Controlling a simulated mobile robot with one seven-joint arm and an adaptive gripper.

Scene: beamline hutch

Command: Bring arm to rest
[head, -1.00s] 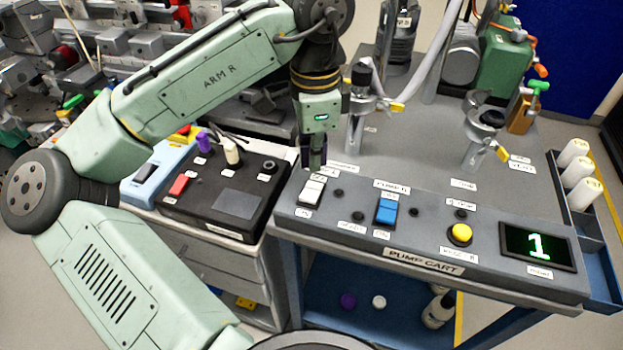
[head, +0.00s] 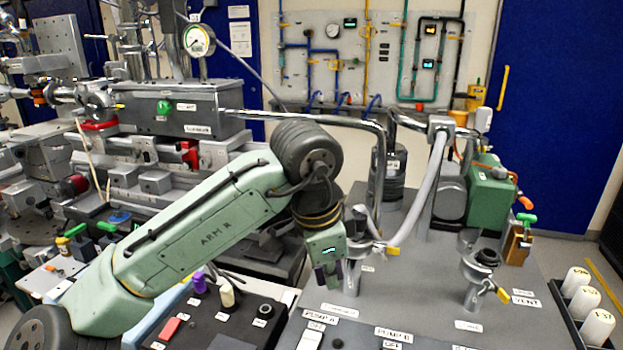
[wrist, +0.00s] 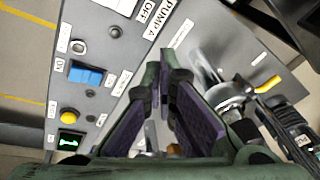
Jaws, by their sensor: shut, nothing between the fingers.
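My arm, marked ARM R, reaches across the head view from lower left. My gripper (head: 330,278) hangs above the back edge of the pump cart's control panel, behind the PUMP A label (head: 311,316). In the wrist view its dark purple-padded fingers (wrist: 168,68) point over the cart top. The gripper is shut and holds nothing. The white PUMP A switch (wrist: 118,5) is partly cut off at the wrist view's top edge. The blue PUMP B switch (wrist: 86,74), yellow button (wrist: 70,113) and green-lit display (wrist: 69,142) show at left in that view.
A metal valve fitting (head: 351,268) stands close beside my gripper; another (head: 478,275) stands further right. A grey hose (head: 425,195) and green pump (head: 490,205) are behind. A black box (head: 235,320) with knobs lies left. The cart top (head: 415,290) between the fittings is clear.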

